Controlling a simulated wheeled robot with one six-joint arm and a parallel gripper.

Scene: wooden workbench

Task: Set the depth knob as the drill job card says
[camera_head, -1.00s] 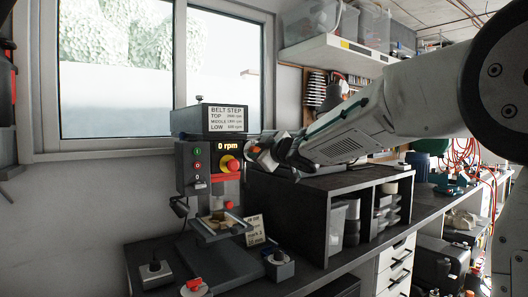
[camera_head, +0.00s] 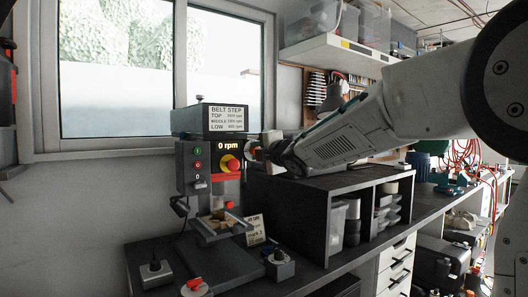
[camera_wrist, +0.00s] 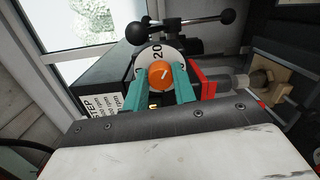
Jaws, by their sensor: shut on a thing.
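The orange depth knob (camera_wrist: 160,76) sits before a white dial (camera_wrist: 156,52) with a readable "20" above the knob. A pale mark on the knob points to the upper right. My gripper (camera_wrist: 161,84) has its teal fingers on both sides of the knob, shut on it. In the head view my gripper (camera_head: 262,152) is at the right side of the drill press head (camera_head: 193,160), partly hidden by my wrist. The job card (camera_head: 255,229) stands right of the drill table; its small lettering is not surely readable.
The drill press display reads 0 rpm, beside a red stop button (camera_head: 229,163). A black shelf unit (camera_head: 300,195) stands under my arm. Black ball-ended handles (camera_wrist: 136,33) are close beyond the dial. Small knob boxes (camera_head: 279,264) sit on the bench front.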

